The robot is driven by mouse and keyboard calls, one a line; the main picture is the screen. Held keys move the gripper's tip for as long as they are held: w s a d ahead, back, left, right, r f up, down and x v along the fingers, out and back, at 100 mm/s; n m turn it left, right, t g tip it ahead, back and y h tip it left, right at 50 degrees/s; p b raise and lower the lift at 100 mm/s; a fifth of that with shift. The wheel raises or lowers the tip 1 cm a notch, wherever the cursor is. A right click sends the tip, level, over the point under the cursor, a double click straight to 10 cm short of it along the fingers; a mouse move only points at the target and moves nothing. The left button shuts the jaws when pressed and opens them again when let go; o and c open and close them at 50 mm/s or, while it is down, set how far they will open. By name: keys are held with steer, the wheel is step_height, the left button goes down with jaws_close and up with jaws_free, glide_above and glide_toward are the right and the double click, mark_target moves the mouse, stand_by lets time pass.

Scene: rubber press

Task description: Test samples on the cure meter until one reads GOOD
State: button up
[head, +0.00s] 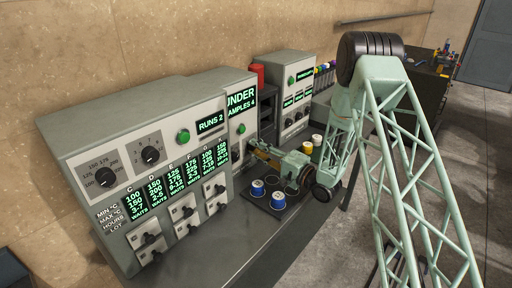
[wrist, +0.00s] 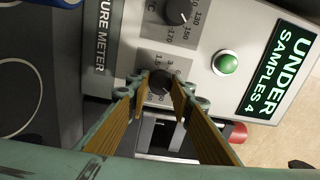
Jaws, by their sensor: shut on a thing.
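The cure meter (head: 240,122) is a grey cabinet; its green display (wrist: 279,70) reads UNDER and SAMPLES 4. A green button (wrist: 226,63) sits beside the display. My gripper (wrist: 160,84) has its yellow-padded fingers on either side of a small black knob (wrist: 160,82) on the meter's front, shut on it. In the head view my gripper (head: 256,152) reaches to the meter's face, and the knob is hidden there. Two blue-and-white sample cups (head: 258,187) stand on a dark ring-marked tray (head: 262,205) at the bench front. No sample is seen in my gripper.
A second dial (wrist: 178,11) is close by my fingers. A wide control cabinet (head: 150,150) with switches and a RUNS 2 display stands left. Another grey panel (head: 290,95) and a red object (head: 257,76) stand behind.

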steer(key=shift+m, duration=0.3)
steer(key=o, duration=0.9)
steer(key=shift+v, duration=5.95)
